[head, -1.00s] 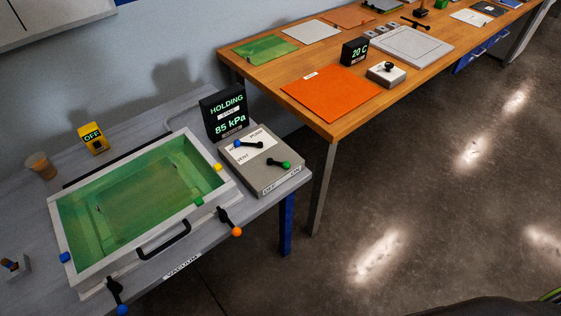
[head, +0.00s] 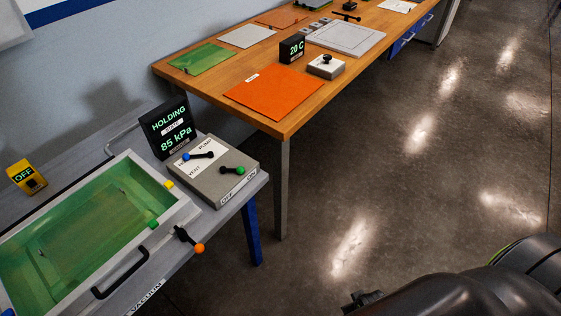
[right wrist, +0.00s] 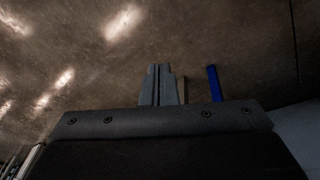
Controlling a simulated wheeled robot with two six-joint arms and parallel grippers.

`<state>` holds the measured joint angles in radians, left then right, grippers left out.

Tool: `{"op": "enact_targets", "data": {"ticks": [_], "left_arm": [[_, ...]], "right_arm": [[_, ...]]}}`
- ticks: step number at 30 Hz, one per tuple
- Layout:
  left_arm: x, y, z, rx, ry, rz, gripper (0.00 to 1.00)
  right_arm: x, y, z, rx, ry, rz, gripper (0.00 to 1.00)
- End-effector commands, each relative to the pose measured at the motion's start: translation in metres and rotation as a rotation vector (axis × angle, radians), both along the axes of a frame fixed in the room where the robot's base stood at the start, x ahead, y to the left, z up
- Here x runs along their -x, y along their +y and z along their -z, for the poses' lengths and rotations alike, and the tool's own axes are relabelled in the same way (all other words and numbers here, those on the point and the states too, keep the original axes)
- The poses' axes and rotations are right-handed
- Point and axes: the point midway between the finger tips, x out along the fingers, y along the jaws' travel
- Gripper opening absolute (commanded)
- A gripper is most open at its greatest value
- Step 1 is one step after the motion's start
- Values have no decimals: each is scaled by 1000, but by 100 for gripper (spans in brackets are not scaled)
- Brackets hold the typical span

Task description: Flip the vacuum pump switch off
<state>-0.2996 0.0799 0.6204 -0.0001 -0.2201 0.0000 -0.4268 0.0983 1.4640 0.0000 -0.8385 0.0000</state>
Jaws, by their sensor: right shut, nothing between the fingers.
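The grey control box (head: 218,172) stands at the right end of the grey bench. It carries a lever with a blue knob and a lever with a green knob (head: 240,170). The green knob points right, towards the ON end of the OFF/ON label on the front edge. The blue knob points left, near the PUMP and VENT print. The display (head: 170,128) behind reads HOLDING, 85 kPa. My right gripper (right wrist: 160,84) is shut and empty, above the floor in the right wrist view, away from the box. My left gripper is out of view.
A green-lined bath (head: 80,240) with an orange-knobbed latch (head: 190,240) sits left of the box. A yellow box (head: 27,177) reads OFF. A wooden table (head: 285,128) with an orange sheet (head: 273,92) stands behind. Open floor lies to the right.

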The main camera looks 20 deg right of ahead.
Motion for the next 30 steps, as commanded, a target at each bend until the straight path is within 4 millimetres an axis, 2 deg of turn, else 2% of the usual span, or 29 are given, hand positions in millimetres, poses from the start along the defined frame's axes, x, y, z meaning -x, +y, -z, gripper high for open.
{"op": "enact_targets", "data": {"ticks": [3, 11, 16, 18, 21, 30], "left_arm": [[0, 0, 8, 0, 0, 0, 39], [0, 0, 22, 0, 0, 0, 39], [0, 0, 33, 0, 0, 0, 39], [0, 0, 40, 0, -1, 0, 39], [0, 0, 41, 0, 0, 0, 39], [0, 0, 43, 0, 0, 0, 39]], "right_arm": [[-15, 0, -25, 5, -22, -1, 0], [-41, 4, -88, 11, -60, -3, 0], [-64, 12, -136, 7, -96, -7, 0], [-88, 20, -158, -3, -121, -14, 0], [-120, 29, -171, -22, -129, -23, 0], [-219, 59, -186, -70, -143, -54, 0]]}}
